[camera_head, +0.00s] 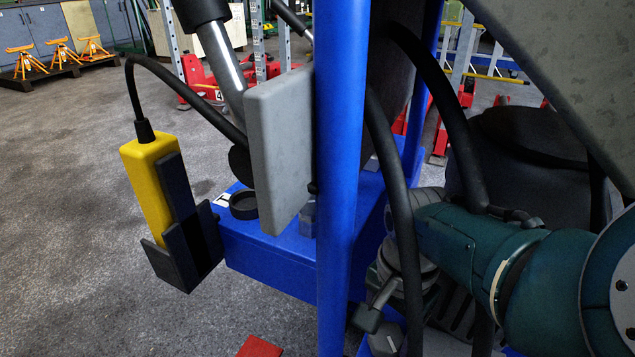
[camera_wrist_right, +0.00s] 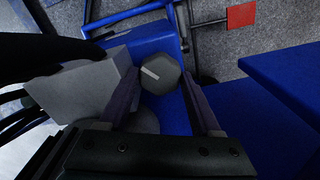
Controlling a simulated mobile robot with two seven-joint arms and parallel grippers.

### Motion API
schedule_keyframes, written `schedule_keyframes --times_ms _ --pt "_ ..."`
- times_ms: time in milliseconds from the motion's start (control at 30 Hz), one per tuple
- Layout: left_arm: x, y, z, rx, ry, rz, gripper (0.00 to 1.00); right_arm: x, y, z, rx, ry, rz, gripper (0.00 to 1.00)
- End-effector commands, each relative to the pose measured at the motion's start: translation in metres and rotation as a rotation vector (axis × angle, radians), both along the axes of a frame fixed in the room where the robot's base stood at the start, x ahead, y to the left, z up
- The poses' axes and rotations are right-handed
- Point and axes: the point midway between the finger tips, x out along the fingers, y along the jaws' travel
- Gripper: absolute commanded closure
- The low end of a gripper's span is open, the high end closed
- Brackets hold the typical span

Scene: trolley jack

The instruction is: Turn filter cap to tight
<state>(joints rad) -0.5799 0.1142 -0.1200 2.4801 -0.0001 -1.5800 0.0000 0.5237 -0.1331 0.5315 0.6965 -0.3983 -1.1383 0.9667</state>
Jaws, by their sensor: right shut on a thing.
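The filter cap (camera_wrist_right: 166,84) is a dark grey, many-sided knob with a short white mark in the right wrist view. The mark lies left of its middle and slants toward the upper left. My right gripper (camera_wrist_right: 161,75) has one finger on each side of the cap and is shut on it. My left gripper is not in view.
A blue post (camera_head: 342,150) stands in front of the blue base (camera_head: 275,250). A grey panel (camera_head: 280,150) and a yellow hand control (camera_head: 148,190) are to the left. Black hoses hang close to my right arm. A grey block (camera_wrist_right: 85,90) sits left of my gripper. A red square (camera_head: 260,347) lies on the floor.

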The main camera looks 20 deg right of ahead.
Motion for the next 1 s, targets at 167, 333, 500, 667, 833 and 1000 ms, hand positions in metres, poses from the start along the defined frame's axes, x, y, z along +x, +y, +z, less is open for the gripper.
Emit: schedule_keyframes --times_ms 167,333,500,667,833,1000 --pt "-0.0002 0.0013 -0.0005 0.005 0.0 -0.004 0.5 -0.0005 -0.0008 -0.0009 -0.002 0.0 -0.009 0.9" --pt "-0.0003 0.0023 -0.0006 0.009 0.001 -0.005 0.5 -0.0005 -0.0008 -0.0009 -0.002 0.0 -0.008 0.9" --pt "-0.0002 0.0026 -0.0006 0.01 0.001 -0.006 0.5 -0.0006 -0.0007 -0.0009 -0.002 0.0 -0.007 0.25" --pt "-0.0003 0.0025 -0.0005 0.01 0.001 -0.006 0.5 -0.0004 -0.0006 -0.0006 -0.001 0.001 -0.006 0.07" --pt "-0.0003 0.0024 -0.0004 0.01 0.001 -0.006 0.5 -0.0002 -0.0003 -0.0003 -0.001 0.0 -0.006 0.05" --pt "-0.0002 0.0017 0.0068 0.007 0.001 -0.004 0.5 0.0002 -0.0002 0.0077 -0.001 0.0 -0.006 0.05"
